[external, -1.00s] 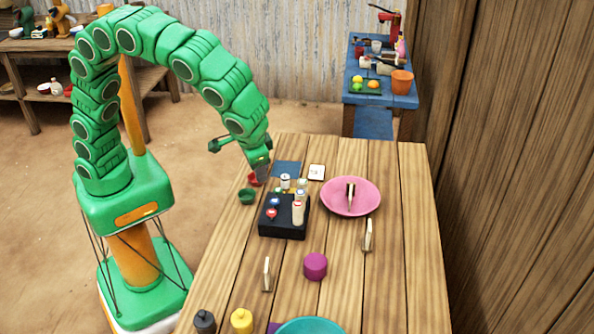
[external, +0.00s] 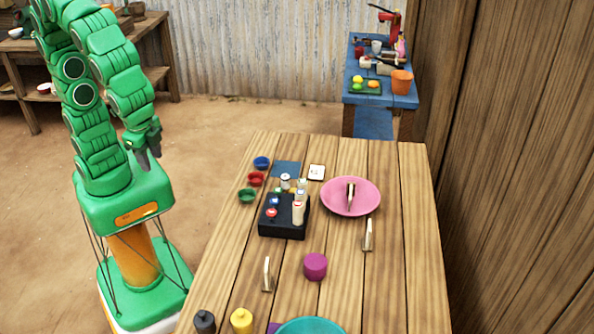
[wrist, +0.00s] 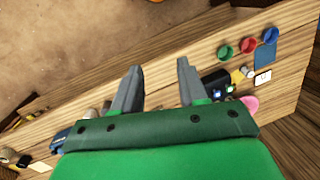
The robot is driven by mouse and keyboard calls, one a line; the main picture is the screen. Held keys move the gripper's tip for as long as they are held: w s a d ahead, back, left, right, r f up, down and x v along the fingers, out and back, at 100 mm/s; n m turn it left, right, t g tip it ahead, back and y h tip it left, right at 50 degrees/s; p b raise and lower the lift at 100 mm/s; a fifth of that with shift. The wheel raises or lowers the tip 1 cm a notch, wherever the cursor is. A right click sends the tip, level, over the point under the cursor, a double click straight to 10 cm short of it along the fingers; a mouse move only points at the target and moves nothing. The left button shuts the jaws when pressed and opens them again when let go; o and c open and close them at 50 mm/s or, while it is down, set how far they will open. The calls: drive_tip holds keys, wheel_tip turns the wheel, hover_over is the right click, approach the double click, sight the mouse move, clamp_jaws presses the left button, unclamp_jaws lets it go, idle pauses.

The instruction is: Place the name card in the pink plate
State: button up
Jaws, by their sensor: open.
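The pink plate (external: 334,205) lies flat at the right side of the wooden table; a bit of its pink shows in the wrist view (wrist: 250,103). A small upright card-like piece (external: 350,193), pale with a dark face, stands inside the plate. Similar upright pieces stand on the table right below the plate (external: 367,236) and further forward (external: 267,274). A flat white card with a dark mark (external: 317,172) lies left of the plate. I cannot tell which is the name card. My gripper (external: 149,158) is open and empty, left of the table; its fingers (wrist: 157,84) are apart.
A black box with small bottles (external: 282,232) stands left of the plate. Blue, red and green bowls (external: 255,179) line the left edge. A purple cylinder (external: 315,266), a yellow bottle (external: 242,321) and a teal bowl (external: 310,327) are nearer. The table's right strip is clear.

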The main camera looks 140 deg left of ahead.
drive_tip(key=s+d+f+m, duration=0.1)
drive_tip(key=s+d+m, duration=0.2)
drive_tip(key=s, duration=0.4)
drive_tip(key=s+d+f+m+h, duration=0.1)
drive_tip(key=s+d+f+m, duration=0.1)
drive_tip(key=s+d, duration=0.4)
drive_tip(key=shift+s+m, duration=0.7)
drive_tip(key=shift+s, duration=0.2)
